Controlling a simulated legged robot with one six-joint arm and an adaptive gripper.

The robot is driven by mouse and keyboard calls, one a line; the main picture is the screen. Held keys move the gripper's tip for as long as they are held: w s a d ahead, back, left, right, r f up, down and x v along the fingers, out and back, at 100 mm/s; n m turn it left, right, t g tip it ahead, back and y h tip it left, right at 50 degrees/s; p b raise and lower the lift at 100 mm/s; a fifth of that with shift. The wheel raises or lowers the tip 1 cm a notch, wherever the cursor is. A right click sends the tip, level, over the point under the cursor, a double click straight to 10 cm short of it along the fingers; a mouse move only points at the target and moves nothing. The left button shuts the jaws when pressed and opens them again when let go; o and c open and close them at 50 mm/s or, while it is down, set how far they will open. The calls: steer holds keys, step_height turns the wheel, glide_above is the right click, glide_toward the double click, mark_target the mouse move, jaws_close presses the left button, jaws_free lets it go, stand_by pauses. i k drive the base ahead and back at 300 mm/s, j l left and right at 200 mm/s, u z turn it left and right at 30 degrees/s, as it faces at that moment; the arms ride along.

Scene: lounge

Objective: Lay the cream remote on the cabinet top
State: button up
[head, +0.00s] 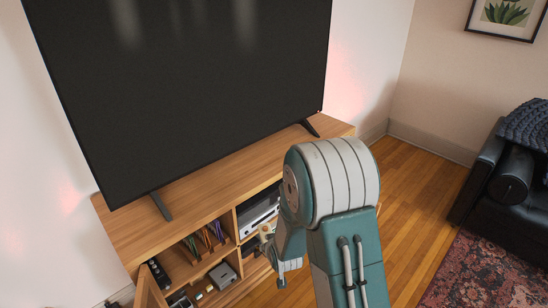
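The cabinet top (215,190) is a light wood surface in the head view, with a bare strip in front of the TV. I cannot make out the cream remote. My arm stands in front of the cabinet's right half, and its lower end reaches down past the open shelves. My gripper (283,268) is small and mostly hidden by my arm. I cannot see its fingers clearly or whether it holds anything. A small pale shape (266,233) shows beside it, too unclear to name.
A large black TV (200,90) stands on the cabinet on two feet. A black sofa (510,180) and patterned rug (485,275) are at right.

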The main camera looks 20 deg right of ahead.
mark_target(255, 169)
steer(key=i+z, duration=0.2)
steer(key=z, duration=0.15)
steer(key=i+j+z, duration=0.1)
steer(key=z, duration=0.25)
steer(key=i+j+z, duration=0.1)
steer(key=i+z, duration=0.25)
steer(key=k, duration=0.1)
